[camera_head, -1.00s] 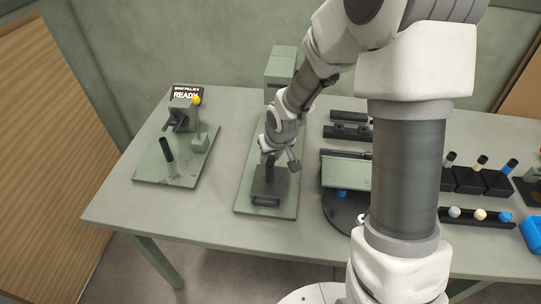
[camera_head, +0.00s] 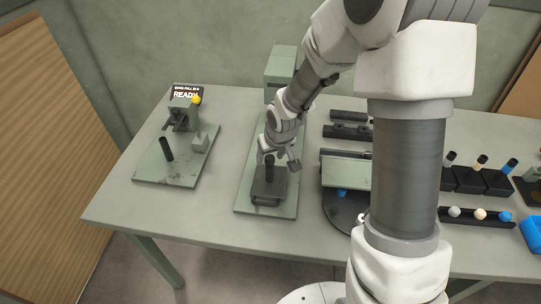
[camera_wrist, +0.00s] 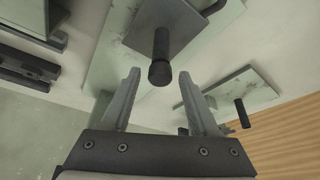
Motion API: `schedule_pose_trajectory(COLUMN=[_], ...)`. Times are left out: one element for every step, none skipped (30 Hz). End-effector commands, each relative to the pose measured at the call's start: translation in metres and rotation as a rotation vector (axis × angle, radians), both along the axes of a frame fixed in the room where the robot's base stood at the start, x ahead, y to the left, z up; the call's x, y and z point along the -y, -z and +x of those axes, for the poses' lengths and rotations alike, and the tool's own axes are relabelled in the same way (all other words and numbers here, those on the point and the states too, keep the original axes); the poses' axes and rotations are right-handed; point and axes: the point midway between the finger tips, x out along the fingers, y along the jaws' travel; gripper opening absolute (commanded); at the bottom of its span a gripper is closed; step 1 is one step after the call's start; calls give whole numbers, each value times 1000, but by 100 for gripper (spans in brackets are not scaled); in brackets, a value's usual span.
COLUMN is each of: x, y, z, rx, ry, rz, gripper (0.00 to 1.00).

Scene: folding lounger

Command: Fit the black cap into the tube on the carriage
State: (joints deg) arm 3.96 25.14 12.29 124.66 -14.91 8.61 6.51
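The carriage (camera_head: 268,187) is a dark block on a green base plate. A dark tube (camera_wrist: 161,43) stands upright on it. At the tube's free end sits a slightly wider black piece, which looks like the black cap (camera_wrist: 160,74); how deep it sits cannot be told. In the head view the tube and cap show as one dark post (camera_head: 269,168). My gripper (camera_head: 279,160) is just behind and right of the post. In the wrist view my gripper (camera_wrist: 159,78) is open, its fingers apart on either side of the cap's line, touching nothing.
A second green plate (camera_head: 150,170) with a dark post (camera_head: 166,149) and a yellow-knobbed fixture (camera_head: 183,112) stands left, by a READY sign (camera_head: 186,92). Right are a round dark base (camera_head: 343,212) and racks of capped tubes (camera_head: 480,181). Bare table lies in front.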

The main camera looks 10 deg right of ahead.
Motion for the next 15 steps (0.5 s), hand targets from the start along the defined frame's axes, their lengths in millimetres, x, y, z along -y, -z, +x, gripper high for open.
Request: schedule_pose_trajectory(x=[0, 0, 0, 0, 0, 0, 0, 0, 0, 0, 0, 1, 1, 1, 2], y=[0, 0, 0, 0, 0, 0, 0, 0, 0, -1, -2, -5, -8, -11, -16], z=[0, 0, 0, 0, 0, 0, 0, 0, 0, 0, -1, -1, -2, -3, -5], rx=[0, 0, 0, 0, 0, 0, 0, 0, 0, 0, 0, 1, 1, 1, 1], ry=[0, 0, 0, 0, 0, 0, 0, 0, 0, 0, 0, 1, 1, 1, 2], rz=[0, 0, 0, 0, 0, 0, 0, 0, 0, 0, 0, 1, 0, 0, 0], gripper=[69, 69, 69, 69, 69, 69, 69, 69, 69, 69, 69, 69, 69, 69, 69])
